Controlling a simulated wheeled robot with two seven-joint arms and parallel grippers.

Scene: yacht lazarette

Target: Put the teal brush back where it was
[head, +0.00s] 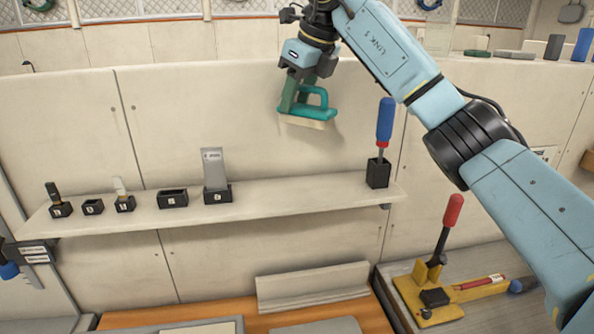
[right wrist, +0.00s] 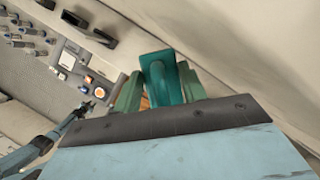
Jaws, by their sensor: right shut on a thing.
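My right gripper (head: 300,88) is shut on the teal brush (head: 318,113) and holds it in front of the pale wall, above the shelf (head: 290,194). The brush has a looped teal handle, with pale bristles facing down. In the right wrist view the teal handle (right wrist: 165,80) sits between the green fingers. On the shelf, a small black holder (head: 93,207) and a wider black holder (head: 172,199) look empty. The brush is well clear of both. My left gripper is not seen in the head view.
Other shelf holders carry a dark-handled tool (head: 53,193), a pale-tipped tool (head: 120,188), a grey plate (head: 214,168) and a blue-handled screwdriver (head: 385,122). The shelf between plate and screwdriver is clear. A yellow fixture (head: 428,300) with a red-handled lever stands lower right.

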